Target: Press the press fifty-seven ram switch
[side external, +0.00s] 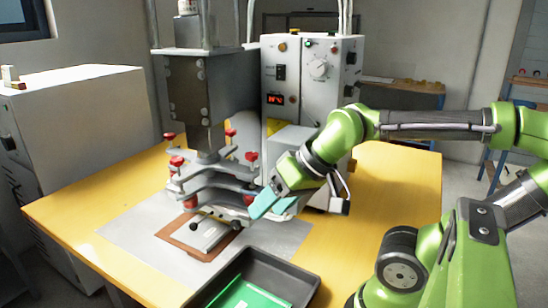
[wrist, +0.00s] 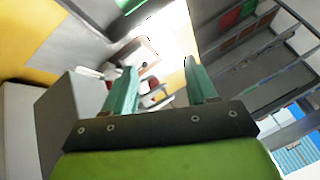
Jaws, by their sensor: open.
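The welding press (side external: 205,95) stands on the yellow table, with a grey control box (side external: 330,110) at its right. I cannot read which control is the ram switch. My gripper (side external: 264,208) is low in front of the box, right of the press tooling (side external: 205,180), its teal fingers pointing down-left. In the wrist view my gripper (wrist: 161,75) is open, with nothing held between the fingers.
A black tray (side external: 291,265) with a green part (side external: 242,297) lies at the front. A brown-framed fixture (side external: 205,238) with black-knobbed levers rests on the grey plate (side external: 132,236). Red-knobbed clamps (side external: 176,161) surround the tooling. The table's right side (side external: 410,190) is clear.

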